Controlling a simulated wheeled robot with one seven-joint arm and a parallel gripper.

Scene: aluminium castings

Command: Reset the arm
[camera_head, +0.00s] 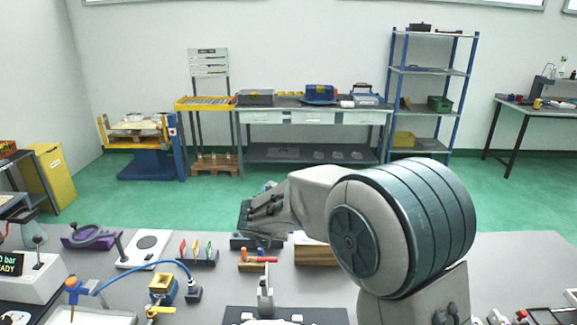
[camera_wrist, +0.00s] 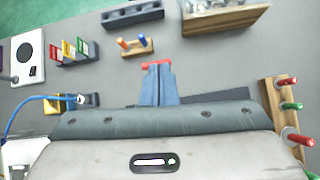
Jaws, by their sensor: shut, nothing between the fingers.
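My gripper (camera_wrist: 158,82) shows in the wrist view as two blue-grey fingers lying together, with nothing visible between them. It is above the grey worktable (camera_wrist: 215,65), and a red bar (camera_wrist: 158,64) shows just beyond the fingertips; I cannot tell how far below it lies. In the head view my arm bends out from the right over the table, and the fingers cannot be made out clearly.
A wooden block with pegs (camera_wrist: 137,48), a dark block (camera_wrist: 132,14), coloured cards (camera_wrist: 75,50) and a wooden peg rack (camera_wrist: 272,105) surround the gripper. A blue cable (camera_head: 140,270) loops at left. Shelving (camera_head: 432,90) and a bench (camera_head: 315,113) stand beyond open green floor (camera_head: 215,205).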

